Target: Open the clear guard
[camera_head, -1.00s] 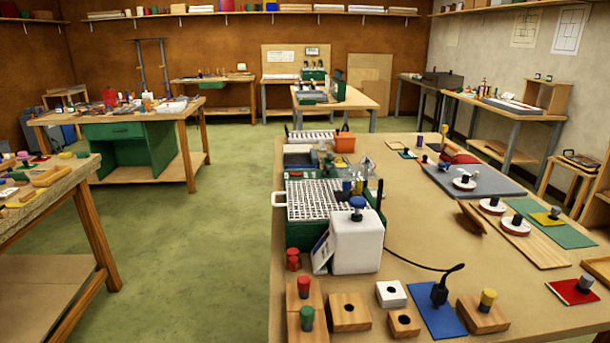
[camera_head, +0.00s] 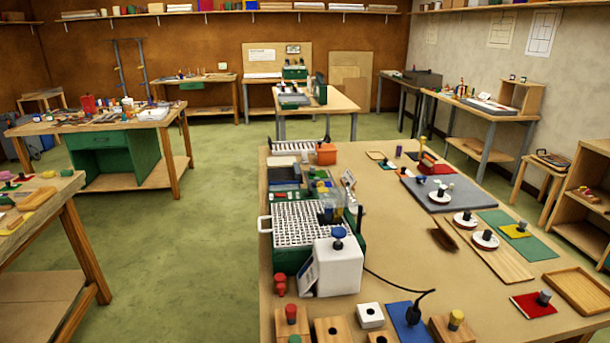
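A green machine (camera_head: 287,261) with a white grid top (camera_head: 297,226) stands on the left side of the near workbench. A small, see-through panel (camera_head: 331,199), which looks like the clear guard, stands upright over the grid's far right part. Dark parts show through and around it. It is too small to tell its hinge or how far it is open. A white tank (camera_head: 337,266) with a blue knob (camera_head: 339,233) stands just in front and hides part of the machine. Neither of my grippers is in view.
The near workbench (camera_head: 400,250) holds wooden blocks (camera_head: 333,329), a blue mat (camera_head: 409,320), a brush (camera_head: 444,236) and a grey board (camera_head: 450,193). A black cable (camera_head: 386,282) curves beside the tank. Green floor (camera_head: 190,260) is free left of the bench.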

